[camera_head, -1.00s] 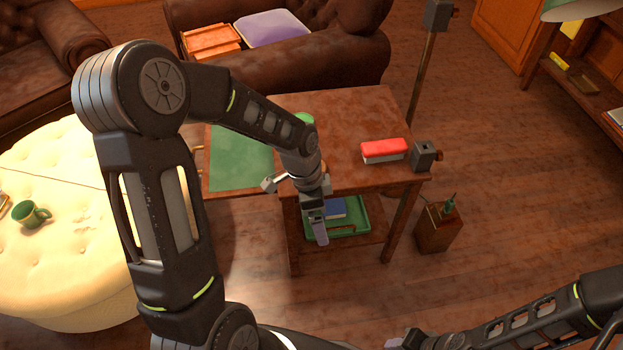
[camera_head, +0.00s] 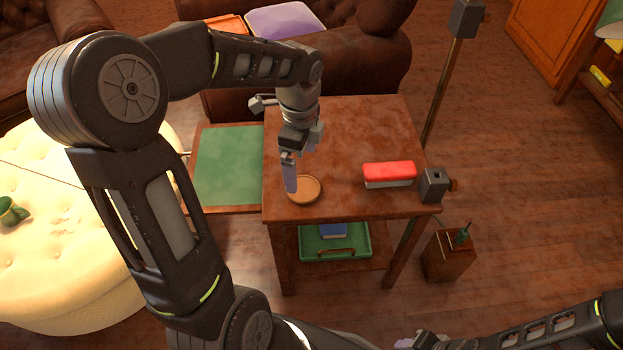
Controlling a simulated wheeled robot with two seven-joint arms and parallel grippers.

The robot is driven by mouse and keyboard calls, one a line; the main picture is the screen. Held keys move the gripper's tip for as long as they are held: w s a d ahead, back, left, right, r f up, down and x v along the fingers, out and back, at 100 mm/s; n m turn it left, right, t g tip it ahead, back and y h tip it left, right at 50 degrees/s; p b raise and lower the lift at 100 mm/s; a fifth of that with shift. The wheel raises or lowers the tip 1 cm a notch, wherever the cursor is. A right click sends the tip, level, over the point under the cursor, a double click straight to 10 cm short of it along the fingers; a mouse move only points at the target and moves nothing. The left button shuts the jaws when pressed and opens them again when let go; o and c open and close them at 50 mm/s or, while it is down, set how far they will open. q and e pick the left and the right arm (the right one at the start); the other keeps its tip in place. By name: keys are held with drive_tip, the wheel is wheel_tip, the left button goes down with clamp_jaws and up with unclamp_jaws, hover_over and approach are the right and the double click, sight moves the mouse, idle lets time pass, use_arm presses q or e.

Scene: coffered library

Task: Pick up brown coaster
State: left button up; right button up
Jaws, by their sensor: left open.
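The brown coaster (camera_head: 307,190) is a small round disc lying on the wooden side table (camera_head: 375,125), near its front left part. My left gripper (camera_head: 291,176) is open and points down at the coaster's left edge. One finger overlaps the coaster's left rim in the picture; I cannot tell whether it touches. The other finger is mostly hidden. My right arm shows at the bottom right, and its gripper (camera_head: 412,342) is only partly seen at the bottom edge.
A green-topped leaf (camera_head: 228,165) extends left. A green tray (camera_head: 352,244) sits on the lower shelf. A cream ottoman (camera_head: 60,270) stands left.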

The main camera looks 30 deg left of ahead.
sight(303, 188)
use_arm(q)
drive_tip(key=shift+s, duration=0.2)
drive_tip(key=shift+f+b, duration=0.35)
drive_tip(key=shift+f, duration=0.95)
drive_tip(key=shift+w+d+f+b, duration=0.15)
drive_tip(key=shift+f+b, duration=0.7)
drive_tip(key=shift+f, duration=1.8)
drive_tip(key=shift+c, duration=0.3)
drive_tip(key=c, duration=1.4)
